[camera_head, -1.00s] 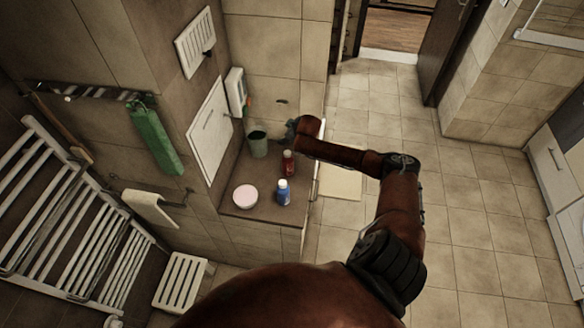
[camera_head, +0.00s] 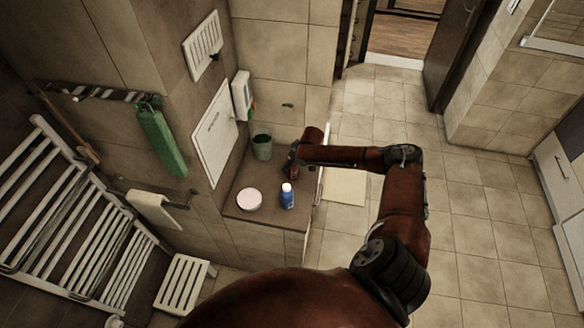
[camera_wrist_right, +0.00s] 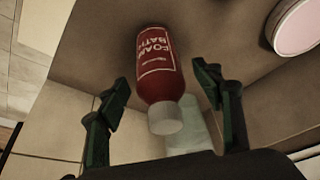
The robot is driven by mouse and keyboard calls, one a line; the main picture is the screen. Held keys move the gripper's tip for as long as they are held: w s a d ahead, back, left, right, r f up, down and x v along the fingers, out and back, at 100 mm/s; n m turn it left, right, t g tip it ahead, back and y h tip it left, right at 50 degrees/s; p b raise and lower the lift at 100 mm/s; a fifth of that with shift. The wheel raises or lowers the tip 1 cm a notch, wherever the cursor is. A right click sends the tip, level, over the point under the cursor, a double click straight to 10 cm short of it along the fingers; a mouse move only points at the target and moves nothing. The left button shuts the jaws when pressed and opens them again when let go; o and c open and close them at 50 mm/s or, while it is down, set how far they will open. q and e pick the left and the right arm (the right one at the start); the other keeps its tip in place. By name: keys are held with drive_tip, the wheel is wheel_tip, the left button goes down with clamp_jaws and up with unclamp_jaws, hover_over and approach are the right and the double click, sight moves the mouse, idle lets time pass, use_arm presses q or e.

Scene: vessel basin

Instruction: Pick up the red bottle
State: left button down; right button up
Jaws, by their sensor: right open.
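The red bottle (camera_wrist_right: 157,65) with a white cap shows in the right wrist view, its label reading "FOAM BATH". It stands on the tiled ledge (camera_head: 240,180). My right gripper (camera_wrist_right: 162,82) is open, with one finger on each side of the bottle and visible gaps between. In the head view my right gripper (camera_head: 292,161) is over the bottle and hides most of it. My left gripper is not in view.
A blue bottle (camera_head: 287,197) with a white cap and a round pink-topped container (camera_head: 249,199) stand nearer on the ledge. A greenish cup (camera_head: 262,146) stands at the back by the wall. Open floor lies to the right.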

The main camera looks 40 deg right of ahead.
drive_tip(key=shift+w+f, duration=0.35)
drive_tip(key=shift+f, duration=0.3)
drive_tip(key=shift+c, duration=0.3)
drive_tip(key=c, duration=1.4)
drive_tip(key=shift+o, duration=0.2)
drive_tip(key=shift+r, duration=0.1)
